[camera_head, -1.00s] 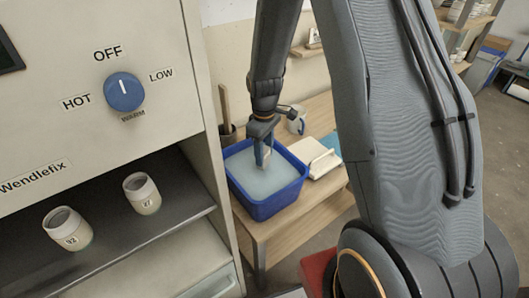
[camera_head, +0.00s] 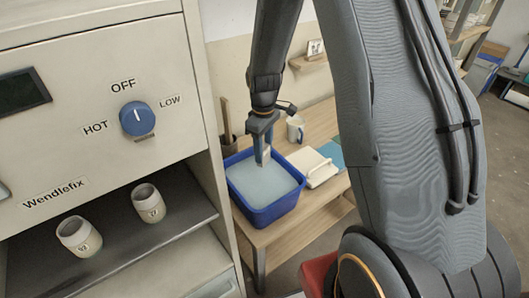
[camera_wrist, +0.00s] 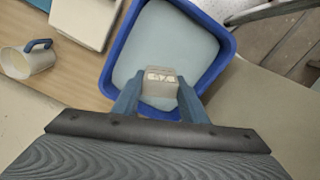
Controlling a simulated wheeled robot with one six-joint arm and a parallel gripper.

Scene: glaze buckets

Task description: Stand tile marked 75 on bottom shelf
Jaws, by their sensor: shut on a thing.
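My gripper (camera_head: 262,155) points down over the blue bucket of pale glaze, with its fingers shut on a small pale tile (camera_wrist: 160,82). In the wrist view the tile sits between the two blue fingertips (camera_wrist: 158,95), with dark marking that looks upside down and is too small to read surely. In the head view the tile (camera_head: 266,154) is mostly hidden by the fingers and hangs above the bucket (camera_head: 262,216). The cabinet's dark shelf (camera_head: 110,245) is at the left; which shelf is the bottom one I cannot tell.
Two pale cups, one (camera_head: 79,236) and another (camera_head: 148,203), stand on the dark shelf. A control knob (camera_head: 137,118) is on the cabinet front. Behind the bucket, a mug (camera_head: 295,129) and a pale slab (camera_head: 314,166) rest on the wooden table (camera_head: 275,240). A small wall shelf (camera_head: 312,60) is behind.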

